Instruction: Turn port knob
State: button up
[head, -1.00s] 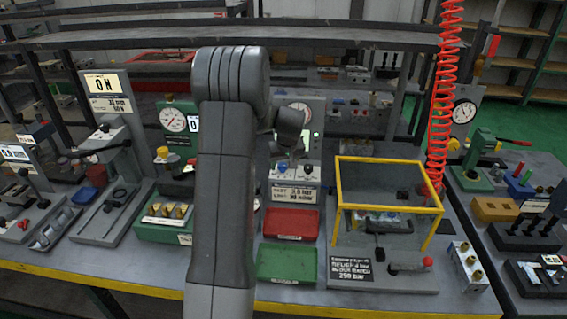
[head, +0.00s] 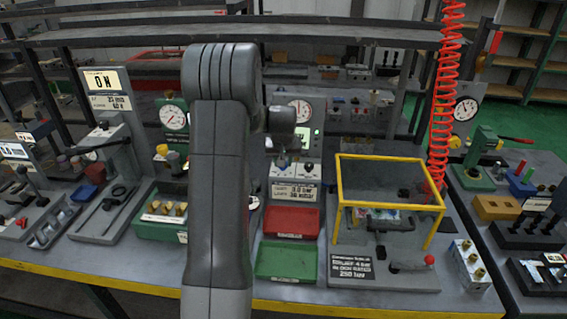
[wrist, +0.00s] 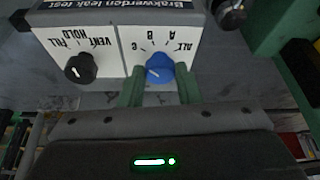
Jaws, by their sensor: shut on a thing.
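The blue port knob (wrist: 158,66) sits on a white panel marked ALL, A, B and C in the wrist view. Its white pointer mark faces left in that view, nearest the C side. My gripper (wrist: 160,76) has its two green fingers on either side of the knob, shut on it. In the head view the blue knob (head: 282,163) shows small below my wrist, at the front of the test unit; the fingers there are hard to make out.
A black knob (wrist: 81,69) marked FILL, HOLD and VENT stands close beside the blue one. A round gauge (head: 299,111) is above. A red tray (head: 292,222) and a green tray (head: 287,262) lie in front. A yellow frame (head: 388,164) stands to the right.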

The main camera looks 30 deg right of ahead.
jog(key=m+b, duration=0.1)
jog(key=m, duration=0.1)
jog(key=m+g+h+b, duration=0.1)
jog(key=m+b, duration=0.2)
jog(key=shift+w+a+f+m+h, duration=0.2)
jog(key=shift+w+a+m+h, duration=0.1)
jog(key=shift+h, duration=0.1)
jog(key=m+g+b, duration=0.1)
jog(key=m, duration=0.1)
jog(key=m+g+h+b, duration=0.1)
jog(key=m, duration=0.2)
jog(key=shift+w+r, duration=0.1)
jog(key=shift+w, duration=0.05)
jog(key=m, duration=0.1)
jog(key=m+g, duration=0.1)
jog(key=m, duration=0.1)
jog(key=m+g, duration=0.1)
jog(key=m, duration=0.1)
jog(key=shift+w+r, duration=0.15)
jog(key=shift+w, duration=0.1)
jog(key=m+g+p, duration=0.1)
jog(key=m, duration=0.1)
jog(key=m+g+y, duration=0.1)
jog(key=m, duration=0.2)
jog(key=shift+w+d+p, duration=0.1)
jog(key=shift+w+p, duration=0.1)
jog(key=shift+p, duration=0.15)
jog(key=shift+m, duration=0.4)
jog(key=o, duration=1)
